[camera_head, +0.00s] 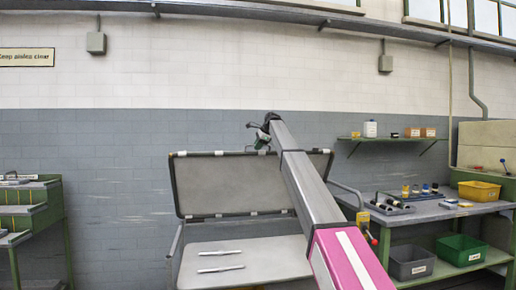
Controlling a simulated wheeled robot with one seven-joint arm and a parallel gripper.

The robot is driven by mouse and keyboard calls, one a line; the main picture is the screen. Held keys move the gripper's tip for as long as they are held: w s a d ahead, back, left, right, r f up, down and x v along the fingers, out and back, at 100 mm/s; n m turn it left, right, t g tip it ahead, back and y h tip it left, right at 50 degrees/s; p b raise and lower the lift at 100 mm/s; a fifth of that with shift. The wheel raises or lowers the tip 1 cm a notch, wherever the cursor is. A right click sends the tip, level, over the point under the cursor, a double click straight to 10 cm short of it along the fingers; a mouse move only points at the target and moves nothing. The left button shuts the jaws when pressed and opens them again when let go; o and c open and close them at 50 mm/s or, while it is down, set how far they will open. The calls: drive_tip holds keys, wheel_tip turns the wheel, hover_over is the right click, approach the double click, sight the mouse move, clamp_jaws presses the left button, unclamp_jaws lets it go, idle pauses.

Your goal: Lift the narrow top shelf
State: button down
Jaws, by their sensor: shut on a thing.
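The narrow top shelf (225,188) is a grey panel with a dark rim and light clips. It stands tilted up steeply, its broad face toward me, above a lower grey shelf (205,255). My gripper (262,143) is small in view at the panel's upper edge, right of its middle. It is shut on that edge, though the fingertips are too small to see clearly. My own arm crosses the panel's right part and hides some of it and of the lower shelf.
Two thin light strips (220,253) lie on the lower shelf. At right is a workbench (440,212) with small parts, a yellow bin (479,191), and grey and green bins below. A wall shelf (393,139) holds small items. A green rack (45,205) stands at left.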

drive_tip(key=c, duration=1.1)
unclamp_jaws()
drive_tip(key=shift+c, duration=0.2)
drive_tip(key=v, duration=1)
drive_tip(key=shift+d+r, duration=0.15)
drive_tip(key=shift+r, duration=0.15)
